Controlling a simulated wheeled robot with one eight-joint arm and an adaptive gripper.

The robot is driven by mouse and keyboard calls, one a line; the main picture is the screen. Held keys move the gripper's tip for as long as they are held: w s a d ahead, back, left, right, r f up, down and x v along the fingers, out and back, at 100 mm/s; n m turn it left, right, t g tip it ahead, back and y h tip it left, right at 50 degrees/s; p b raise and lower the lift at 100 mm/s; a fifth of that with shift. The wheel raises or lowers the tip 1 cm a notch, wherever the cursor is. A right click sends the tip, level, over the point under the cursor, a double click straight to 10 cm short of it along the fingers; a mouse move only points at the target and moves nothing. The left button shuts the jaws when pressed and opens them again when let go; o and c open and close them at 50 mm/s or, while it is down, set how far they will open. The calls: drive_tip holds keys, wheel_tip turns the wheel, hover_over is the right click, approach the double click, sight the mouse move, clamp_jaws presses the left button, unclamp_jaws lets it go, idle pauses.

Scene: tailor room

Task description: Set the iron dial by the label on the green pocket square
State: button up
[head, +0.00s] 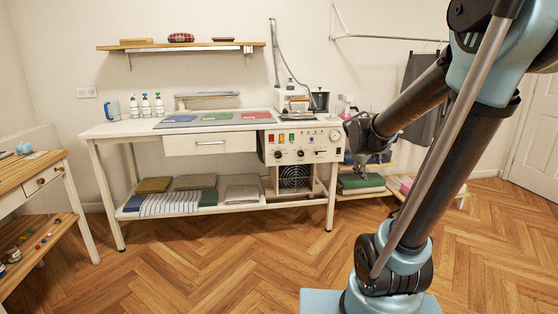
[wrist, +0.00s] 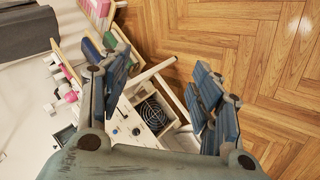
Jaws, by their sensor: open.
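A green pocket square (head: 217,116) lies flat on the white worktable, between a blue square (head: 178,119) and a red square (head: 256,115). Any label on it is too small to read. An iron-like appliance (head: 297,101) stands at the table's right end. Below it is a white control panel (head: 303,145) with coloured switches, dark knobs and a round gauge; the dial setting cannot be read. The panel unit also shows in the wrist view (wrist: 127,125). My gripper (head: 368,166) is open and empty, right of the panel. In the wrist view its fingers (wrist: 162,60) are spread apart.
The white worktable (head: 125,129) has a drawer and a lower shelf with folded fabrics (head: 180,204). A wooden side table (head: 30,184) stands at the left. A low rack with a green folded cloth (head: 360,182) stands at right. The wooden floor in front is clear.

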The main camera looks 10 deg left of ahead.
drive_tip(key=w+a+n+t, duration=0.2)
drive_tip(key=w+a+n, duration=0.2)
drive_tip(key=w, duration=0.6)
drive_tip(key=w+a+n+t, duration=0.3)
drive_tip(key=w+a+n, duration=0.15)
drive_tip(key=w, duration=0.45)
drive_tip(key=w+a+n+t, duration=0.2)
drive_tip(key=w+a+n, duration=0.25)
drive_tip(key=w, duration=0.55)
drive_tip(key=n+t+y, duration=0.3)
drive_tip(key=n+y, duration=0.5)
drive_tip(key=n, duration=0.7)
approach(279, 156)
drive_tip(key=x, duration=0.9)
drive_tip(key=shift+w+a, duration=0.2)
drive_tip(key=shift+w, duration=0.05)
drive_tip(key=c, duration=1.1)
